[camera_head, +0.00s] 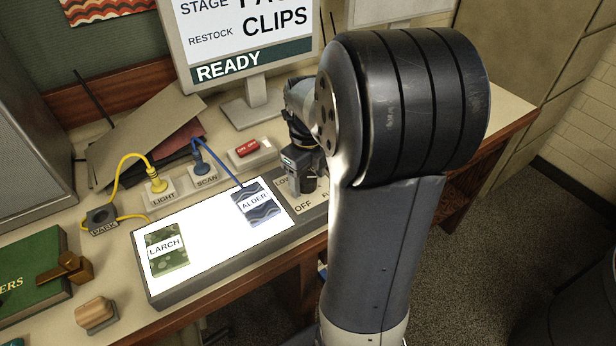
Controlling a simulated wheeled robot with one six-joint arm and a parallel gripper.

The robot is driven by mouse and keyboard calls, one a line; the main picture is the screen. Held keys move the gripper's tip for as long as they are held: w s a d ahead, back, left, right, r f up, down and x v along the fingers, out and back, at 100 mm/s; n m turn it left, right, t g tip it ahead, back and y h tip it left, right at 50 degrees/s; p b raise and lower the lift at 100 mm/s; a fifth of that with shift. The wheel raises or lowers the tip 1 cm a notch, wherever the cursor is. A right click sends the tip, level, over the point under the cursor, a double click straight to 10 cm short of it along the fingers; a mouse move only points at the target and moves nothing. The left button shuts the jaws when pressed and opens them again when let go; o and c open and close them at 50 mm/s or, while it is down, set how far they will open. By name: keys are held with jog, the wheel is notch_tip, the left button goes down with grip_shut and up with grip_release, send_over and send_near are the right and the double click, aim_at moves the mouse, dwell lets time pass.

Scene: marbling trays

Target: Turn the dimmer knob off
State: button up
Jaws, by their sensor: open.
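The dimmer panel (312,206) is at the right end of the light box, with partly covered lettering; "OFF" shows at its near edge. The light box (205,237) glows bright white.
On the light box lie a green LARCH sheet (166,249) and a blue ALDER sheet (257,204). Behind it are the LIGHT socket (163,196) with a yellow plug, the SCAN socket (205,178) with a blue plug, and a red switch (247,148). A monitor (245,70) stands behind.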

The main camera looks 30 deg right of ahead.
jog(key=shift+w+a+f, duration=0.15)
jog(key=shift+w, duration=0.2)
jog(key=shift+s, duration=0.1)
jog(key=shift+c, duration=0.2)
jog(key=c, duration=1)
jog(key=shift+o, duration=0.2)
jog(key=shift+n, duration=0.3)
